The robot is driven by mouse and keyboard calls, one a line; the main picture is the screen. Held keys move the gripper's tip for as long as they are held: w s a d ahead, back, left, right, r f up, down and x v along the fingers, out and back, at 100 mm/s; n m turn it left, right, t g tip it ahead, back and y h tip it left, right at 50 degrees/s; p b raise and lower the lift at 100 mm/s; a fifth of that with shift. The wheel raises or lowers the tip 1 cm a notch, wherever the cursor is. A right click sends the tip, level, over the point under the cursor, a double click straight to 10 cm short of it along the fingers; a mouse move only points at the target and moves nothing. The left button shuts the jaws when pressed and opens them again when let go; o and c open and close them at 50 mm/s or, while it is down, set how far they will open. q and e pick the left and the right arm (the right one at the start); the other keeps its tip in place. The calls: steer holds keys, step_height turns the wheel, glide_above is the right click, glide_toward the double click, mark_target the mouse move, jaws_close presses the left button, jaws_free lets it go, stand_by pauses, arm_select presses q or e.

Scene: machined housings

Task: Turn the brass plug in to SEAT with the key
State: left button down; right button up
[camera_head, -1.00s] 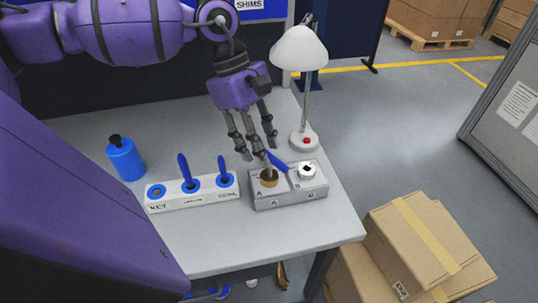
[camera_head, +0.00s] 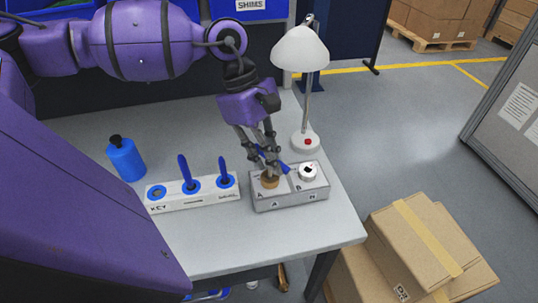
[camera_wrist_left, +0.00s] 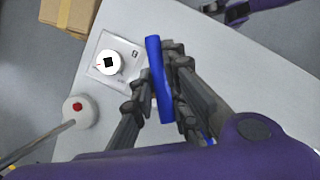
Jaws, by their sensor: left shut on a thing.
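The brass plug (camera_head: 270,182) sits in the side marked A of the grey housing (camera_head: 290,201). My left gripper (camera_head: 271,163) is over the plug, its fingers shut on the key's blue handle (camera_head: 285,168). In the left wrist view the blue handle (camera_wrist_left: 158,80) lies between the fingers of my left gripper (camera_wrist_left: 157,95). The fingers hide the key's lower end and most of the plug's top, so its angle and any SEAT mark cannot be read. A dark hand with a purple part, probably my right gripper (camera_wrist_left: 236,10), is cut off at that view's top edge.
A white plug (camera_head: 308,171) with a black square is in side B. The white key rack (camera_head: 165,206) holds two blue-handled tools; its KEY hole is empty. A lamp (camera_head: 305,140) stands close behind the housing. A blue bottle (camera_head: 125,160) is at left. The front tabletop is clear.

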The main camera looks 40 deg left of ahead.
arm_select(q)
steer(key=shift+f+m, duration=0.15)
steer(key=shift+m, duration=0.15)
steer(key=c, duration=1.7)
jaws_free()
steer(key=shift+s, duration=0.15)
steer(key=shift+o, duration=0.3)
steer(key=shift+a+r, duration=0.15)
steer(key=shift+r, duration=0.25)
steer(key=v, duration=0.2)
steer(key=shift+a+r, duration=0.1)
steer(key=shift+r, duration=0.2)
steer(key=w+a, duration=0.1)
steer(key=a, duration=1.1)
steer(key=shift+d+f, duration=0.15)
